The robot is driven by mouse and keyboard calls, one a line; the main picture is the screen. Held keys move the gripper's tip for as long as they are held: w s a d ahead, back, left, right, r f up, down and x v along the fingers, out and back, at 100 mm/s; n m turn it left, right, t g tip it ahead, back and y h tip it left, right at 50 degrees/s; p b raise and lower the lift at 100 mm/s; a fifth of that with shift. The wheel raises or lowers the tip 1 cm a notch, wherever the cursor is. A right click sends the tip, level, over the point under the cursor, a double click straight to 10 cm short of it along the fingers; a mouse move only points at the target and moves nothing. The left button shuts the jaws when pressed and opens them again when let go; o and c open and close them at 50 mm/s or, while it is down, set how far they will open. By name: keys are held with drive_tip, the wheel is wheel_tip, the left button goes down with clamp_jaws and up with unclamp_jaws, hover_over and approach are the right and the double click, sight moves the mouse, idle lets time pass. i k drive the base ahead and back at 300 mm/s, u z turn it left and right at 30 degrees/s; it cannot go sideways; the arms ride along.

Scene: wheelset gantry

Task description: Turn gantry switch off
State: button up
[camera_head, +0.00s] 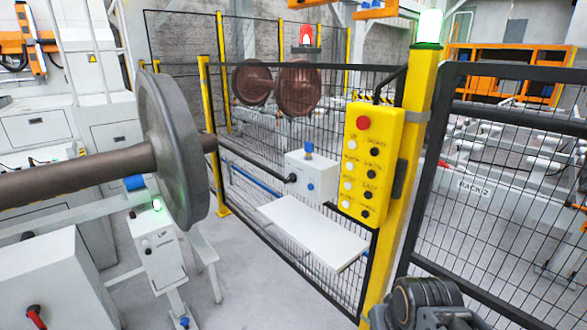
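No part here is clearly labelled as the gantry switch. A yellow control box (371,160) hangs on a yellow post, with a red button (363,123) on top and rows of white and black buttons below. Left of it, a white box (312,177) with a blue knob on top is mounted at the fence above a white shelf. A red rotary handle (36,316) is on a white cabinet at the lower left. A dark part of my arm shows at the bottom right; my gripper's fingers are not visible.
A large wheelset (170,145) stands at the left beside a white pedestal (158,250) with a lit green button. Mesh fence (510,190) runs on both sides of the post. A green lamp (429,27) and a red lamp (306,36) are lit. Grey floor (255,295) is open in front.

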sight(292, 177)
drive_tip(key=u, duration=0.45)
drive_tip(key=i, duration=1.35)
drive_tip(key=u, duration=0.9)
drive_tip(key=i, duration=0.4)
drive_tip(key=u, duration=0.2)
